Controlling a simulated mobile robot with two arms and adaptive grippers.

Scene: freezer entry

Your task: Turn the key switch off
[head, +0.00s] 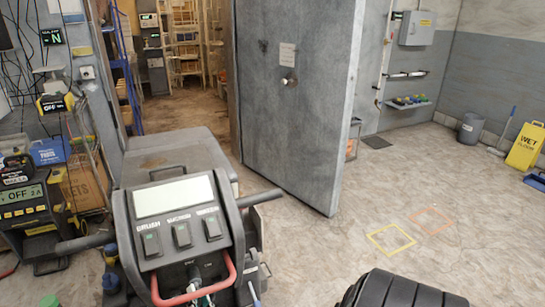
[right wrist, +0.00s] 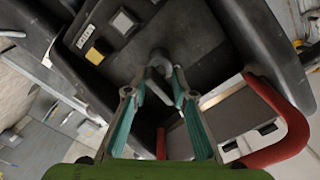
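The key switch (head: 194,272) sits low on the sloped dark console of a wheeled machine (head: 172,230), below three buttons and a blank pale screen. In the right wrist view the round dark switch (right wrist: 159,60) stands out from the panel. My right gripper (head: 198,291) is at the switch, inside the red handle loop. In the right wrist view its teal fingers (right wrist: 162,82) converge on both sides of the key and appear shut on it. The key is mostly hidden by the fingertips, so its turned position cannot be read. My left gripper is not in view.
The red loop handle (head: 226,279) curves close around my right gripper; it also shows in the right wrist view (right wrist: 287,125). A heavy grey door (head: 290,110) stands open behind the machine. Chargers (head: 22,200) crowd the left.

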